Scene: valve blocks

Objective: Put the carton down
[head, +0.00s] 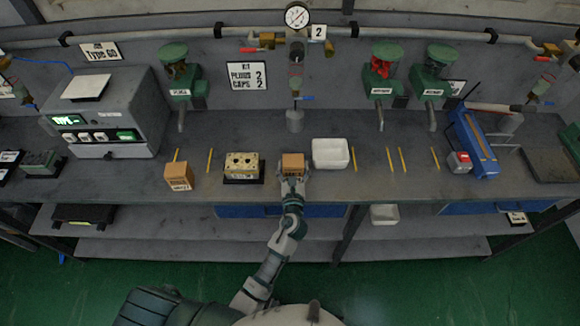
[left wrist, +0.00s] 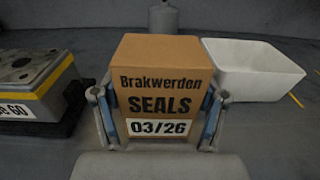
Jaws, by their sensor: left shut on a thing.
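A small brown carton (head: 292,162) is at the front part of the grey bench in the head view. In the left wrist view the carton (left wrist: 158,85) is upright and its face reads "Brakwerden SEALS 03/26". My left gripper (head: 292,180) is shut on the carton, with a finger (left wrist: 158,118) pressed on each side of it. The carton's underside is hidden, so I cannot tell whether it touches the bench. My right gripper is not in view.
A white bin (head: 330,154) stands close on the right of the carton. Another brown carton (head: 178,177) is farther left near the bench's front edge. A grey nozzle (head: 295,120) hangs behind. Free bench (head: 375,180) lies right of the bin.

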